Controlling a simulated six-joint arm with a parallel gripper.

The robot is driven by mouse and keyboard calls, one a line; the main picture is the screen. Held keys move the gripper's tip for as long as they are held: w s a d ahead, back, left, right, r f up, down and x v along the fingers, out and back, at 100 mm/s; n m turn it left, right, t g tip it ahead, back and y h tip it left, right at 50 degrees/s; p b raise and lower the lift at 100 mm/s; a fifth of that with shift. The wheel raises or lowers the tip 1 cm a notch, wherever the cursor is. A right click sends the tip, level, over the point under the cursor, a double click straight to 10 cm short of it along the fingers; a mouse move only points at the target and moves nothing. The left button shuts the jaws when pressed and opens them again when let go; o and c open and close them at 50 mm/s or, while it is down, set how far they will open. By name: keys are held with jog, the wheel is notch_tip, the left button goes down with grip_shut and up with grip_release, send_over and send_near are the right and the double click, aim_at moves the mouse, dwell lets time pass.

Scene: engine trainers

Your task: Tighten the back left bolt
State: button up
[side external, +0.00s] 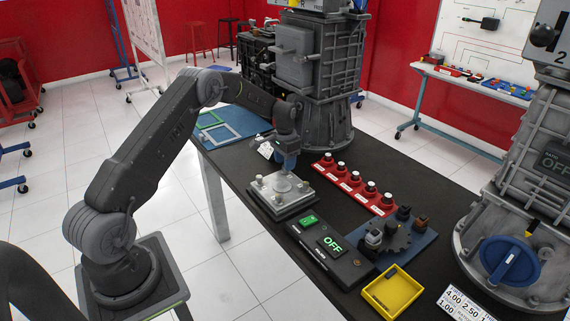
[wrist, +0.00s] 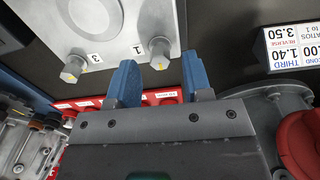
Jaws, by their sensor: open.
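A grey metal plate (side external: 268,196) with bolts near its corners sits on the black table. In the wrist view, the plate (wrist: 125,12) shows two bolts: one beside the label 1 (wrist: 159,53) and one beside the label 3 (wrist: 73,68). My gripper (wrist: 160,80) is open and empty, with blue fingers apart. The bolt beside label 1 appears between and just beyond the fingertips; contact cannot be told. In the side view my gripper (side external: 284,164) is over the far part of the plate and hides some of it. I cannot tell which bolt is the back left one.
A red strip (side external: 352,182) with several knobs lies to the right of the plate. A large grey engine housing (side external: 318,80) stands behind.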

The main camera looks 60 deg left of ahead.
notch_tip(320, 180, up, 12)
jog(key=shift+r, duration=0.25)
dwell(0.3)
jog(key=s+d+r+t, duration=0.3)
jog(key=s+d+r, duration=1)
jog(key=d+r, duration=0.35)
jog(key=s+d+f+t, duration=0.1)
jog(key=s+d, duration=0.3)
jog(key=s, duration=0.5)
jog(key=s+d+f+t, duration=0.1)
jog(key=s+d, duration=0.4)
jog(key=s, duration=0.5)
jog(key=shift+d+f+t, duration=0.2)
jog(key=shift+f+t, duration=0.1)
jog(key=shift+f, duration=0.2)
